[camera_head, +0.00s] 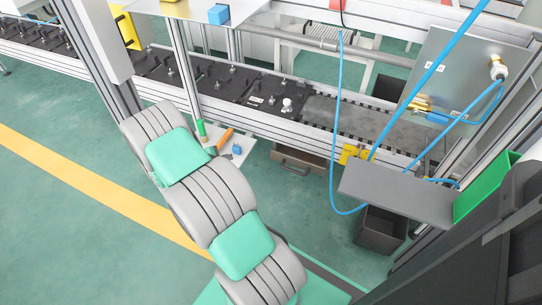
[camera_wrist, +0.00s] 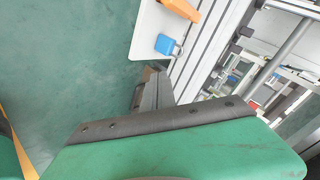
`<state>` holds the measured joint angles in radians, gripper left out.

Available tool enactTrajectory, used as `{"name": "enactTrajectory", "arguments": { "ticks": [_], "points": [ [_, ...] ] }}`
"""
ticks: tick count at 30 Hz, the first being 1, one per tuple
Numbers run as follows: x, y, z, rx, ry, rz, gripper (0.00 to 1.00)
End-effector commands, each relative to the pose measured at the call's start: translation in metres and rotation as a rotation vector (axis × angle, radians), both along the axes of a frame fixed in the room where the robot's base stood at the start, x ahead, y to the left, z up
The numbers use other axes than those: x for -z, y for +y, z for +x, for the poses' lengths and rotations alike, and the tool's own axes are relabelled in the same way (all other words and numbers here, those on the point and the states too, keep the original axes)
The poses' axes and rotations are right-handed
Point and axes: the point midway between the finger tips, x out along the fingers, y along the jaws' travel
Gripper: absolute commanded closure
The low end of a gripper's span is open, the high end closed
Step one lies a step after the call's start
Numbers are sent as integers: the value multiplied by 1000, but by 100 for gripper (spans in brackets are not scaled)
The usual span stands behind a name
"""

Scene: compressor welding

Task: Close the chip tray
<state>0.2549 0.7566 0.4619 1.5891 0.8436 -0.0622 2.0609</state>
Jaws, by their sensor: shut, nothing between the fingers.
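The chip tray (camera_head: 300,162) looks to be the grey-brown drawer with a front handle under the conveyor, in the middle of the head view. It appears to stand out from beneath the conveyor frame. In the head view my arm hides the gripper.
A white side shelf (camera_head: 237,153) holds an orange item and a blue padlock (camera_wrist: 167,45), near my gripper. The conveyor (camera_head: 225,85) runs above the tray. A dark open bin (camera_head: 381,230) stands to the right, with blue hoses hanging near. Green floor at left is clear.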

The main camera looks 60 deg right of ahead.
Motion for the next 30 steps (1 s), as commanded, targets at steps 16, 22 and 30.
{"name": "enactTrajectory", "arguments": {
  "ticks": [16,22,30],
  "points": [
    [118,-71,-96,226,-579,-268,100],
    [131,-109,-90,228,-580,-269,100],
    [145,-164,-81,227,-579,-268,100]
  ]
}}
